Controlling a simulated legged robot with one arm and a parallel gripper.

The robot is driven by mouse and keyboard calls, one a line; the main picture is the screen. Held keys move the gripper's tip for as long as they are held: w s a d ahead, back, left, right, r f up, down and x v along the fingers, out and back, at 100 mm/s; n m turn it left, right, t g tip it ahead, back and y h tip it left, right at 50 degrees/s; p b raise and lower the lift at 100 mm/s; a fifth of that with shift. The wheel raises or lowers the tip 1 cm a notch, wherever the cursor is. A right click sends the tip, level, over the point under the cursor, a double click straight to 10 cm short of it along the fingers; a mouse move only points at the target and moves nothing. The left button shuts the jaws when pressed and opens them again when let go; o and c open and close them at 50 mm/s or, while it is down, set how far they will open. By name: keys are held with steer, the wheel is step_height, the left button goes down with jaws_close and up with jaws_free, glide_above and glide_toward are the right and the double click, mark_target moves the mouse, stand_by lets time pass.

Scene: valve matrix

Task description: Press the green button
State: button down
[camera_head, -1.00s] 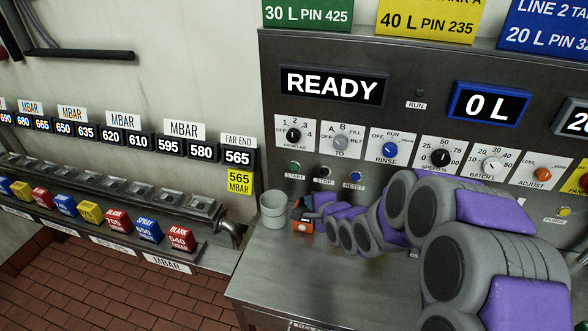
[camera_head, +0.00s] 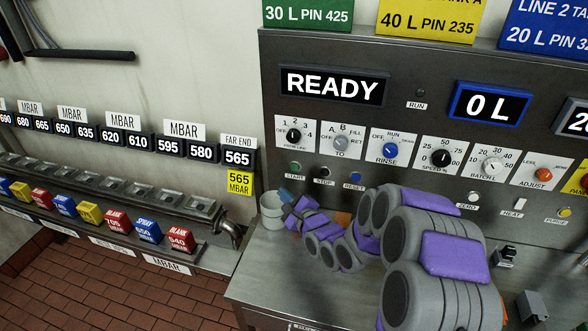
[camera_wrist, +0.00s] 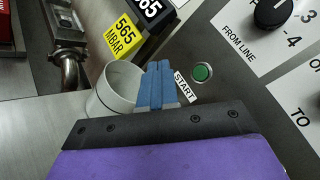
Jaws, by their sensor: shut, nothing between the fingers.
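The green START button (camera_head: 295,167) is on the grey panel, at the left end of a row of buttons. It also shows in the wrist view (camera_wrist: 202,73), just right of my fingertips, with its START label between. My gripper (camera_head: 286,195) has its blue fingers shut together and empty. It is below the button in the head view, beside the white cup. In the wrist view the closed fingers (camera_wrist: 157,66) point at the panel and are apart from the button in the picture. The gap in depth is hard to tell.
A white cup (camera_head: 271,212) stands on the metal counter (camera_head: 262,268) close to my fingers. The black STOP (camera_head: 325,172) and blue RESET (camera_head: 356,176) buttons are to the right of START. Several knobs sit above, including the FROM LINE knob (camera_head: 294,135).

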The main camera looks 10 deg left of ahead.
mark_target(295, 167)
steer(key=shift+w+d+p, duration=0.2)
steer(key=shift+w+p, duration=0.4)
steer(key=shift+w, duration=1.6)
steer(key=shift+w+d+p, duration=0.15)
steer(key=shift+w+p, duration=0.4)
steer(key=shift+w, duration=1.65)
steer(key=shift+w+r+p, duration=0.2)
steer(key=shift+w+p, duration=0.1)
steer(key=shift+p, duration=0.55)
steer(key=shift+w+d+f+p, duration=0.1)
steer(key=shift+w+p, duration=0.4)
steer(key=shift+p, duration=0.15)
steer(key=shift+s+p, duration=0.3)
steer(key=shift+s, duration=0.55)
